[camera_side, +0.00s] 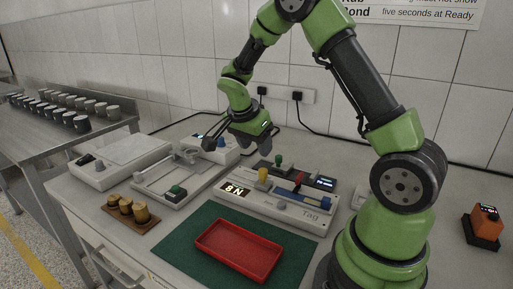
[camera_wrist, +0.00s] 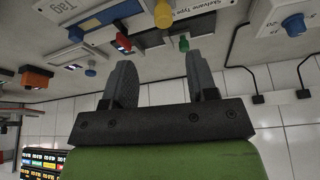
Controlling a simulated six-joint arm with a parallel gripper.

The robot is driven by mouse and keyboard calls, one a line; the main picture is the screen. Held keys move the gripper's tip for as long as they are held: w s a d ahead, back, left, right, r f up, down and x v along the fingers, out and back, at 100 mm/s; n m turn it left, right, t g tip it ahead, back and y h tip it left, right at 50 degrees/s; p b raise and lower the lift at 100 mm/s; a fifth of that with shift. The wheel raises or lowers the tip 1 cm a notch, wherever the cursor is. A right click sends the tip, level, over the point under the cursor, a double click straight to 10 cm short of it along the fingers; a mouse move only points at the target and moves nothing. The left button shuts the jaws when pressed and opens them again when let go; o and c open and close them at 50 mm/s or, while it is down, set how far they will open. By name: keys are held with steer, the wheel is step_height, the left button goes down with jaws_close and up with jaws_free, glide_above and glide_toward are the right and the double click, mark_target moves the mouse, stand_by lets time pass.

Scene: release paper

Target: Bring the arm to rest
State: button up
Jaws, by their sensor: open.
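My green and dark grey arm reaches up from the right and bends down over the bench. My gripper (camera_side: 208,147) hangs above the devices in the middle of the bench, in front of the tiled wall. In the wrist view my gripper (camera_wrist: 160,78) shows two grey fingers spread apart with nothing between them. The wrist picture is upside down, with the bench at the top and the wall tiles below.
A tag device (camera_side: 272,207) with coloured knobs stands mid-bench. A red tray (camera_side: 208,241) lies on a green mat (camera_side: 180,246). Brass weights sit in a wooden block (camera_side: 117,222). A white scale (camera_side: 120,152) stands left. An orange device (camera_side: 484,223) stands right.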

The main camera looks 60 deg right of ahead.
steer(key=shift+r, duration=0.1)
steer(key=s+a+r+n+t+y, duration=0.6)
steer(key=s+a+r+n+t, duration=0.2)
steer(key=s+a+r+n, duration=0.7)
steer(key=shift+s+a+r+n+y, duration=0.15)
steer(key=shift+s+a+n+y, duration=0.2)
steer(key=shift+a, duration=0.8)
stand_by(2.0)
